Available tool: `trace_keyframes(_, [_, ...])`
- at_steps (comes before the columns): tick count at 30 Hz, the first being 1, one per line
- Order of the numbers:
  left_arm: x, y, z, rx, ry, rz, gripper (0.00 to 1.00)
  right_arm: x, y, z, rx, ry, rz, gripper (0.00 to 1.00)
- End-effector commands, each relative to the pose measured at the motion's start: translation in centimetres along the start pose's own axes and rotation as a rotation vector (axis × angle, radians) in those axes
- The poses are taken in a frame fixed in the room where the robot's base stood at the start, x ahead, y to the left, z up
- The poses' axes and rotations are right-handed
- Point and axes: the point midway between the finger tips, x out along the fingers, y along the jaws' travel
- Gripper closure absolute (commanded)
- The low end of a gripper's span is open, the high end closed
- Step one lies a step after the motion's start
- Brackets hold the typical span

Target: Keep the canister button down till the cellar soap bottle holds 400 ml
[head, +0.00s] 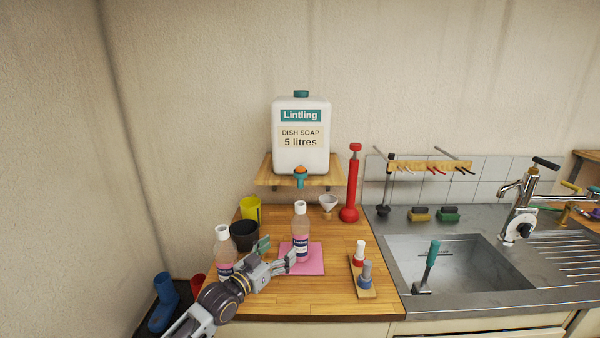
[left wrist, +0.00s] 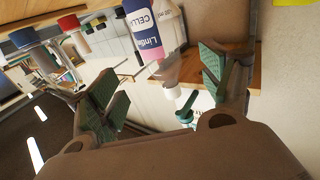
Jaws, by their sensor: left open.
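The white soap canister (head: 301,155), labelled Lintling dish soap 5 litres, stands on a wooden wall shelf. Its teal tap with an orange button (head: 300,173) is at its lower front. The soap bottle (head: 301,222), clear with pink soap and a white cap, stands on a pink mat below the tap. In the left wrist view the bottle (left wrist: 150,30) appears upside down, its label partly reading "CELL"; I cannot read its level. My left gripper (head: 277,256) is open and empty, just left of and in front of this bottle; its fingers (left wrist: 160,85) show in the wrist view.
A second pink soap bottle (head: 223,248) stands left, behind my left arm. A black cup (head: 244,236) and yellow cup (head: 251,208) are near it. The sink (head: 450,262) is further right.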

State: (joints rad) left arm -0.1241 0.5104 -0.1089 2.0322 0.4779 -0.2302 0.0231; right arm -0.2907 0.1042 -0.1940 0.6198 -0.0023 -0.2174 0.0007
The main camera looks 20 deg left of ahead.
Motion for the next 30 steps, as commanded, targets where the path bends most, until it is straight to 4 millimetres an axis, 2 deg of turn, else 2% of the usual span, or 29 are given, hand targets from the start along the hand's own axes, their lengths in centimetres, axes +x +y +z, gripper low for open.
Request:
trace_keyframes(13, [0.0, 0.0, 0.0, 0.0, 0.0, 0.0, 0.2, 0.0, 0.01, 0.02, 0.0, 0.0, 0.0, 0.6])
trace_keyframes(30, [0.0, 0.0, 0.0, 0.0, 0.0, 0.0, 0.92, 0.0, 0.0, 0.04, 0.0, -0.001, 0.0, 0.6])
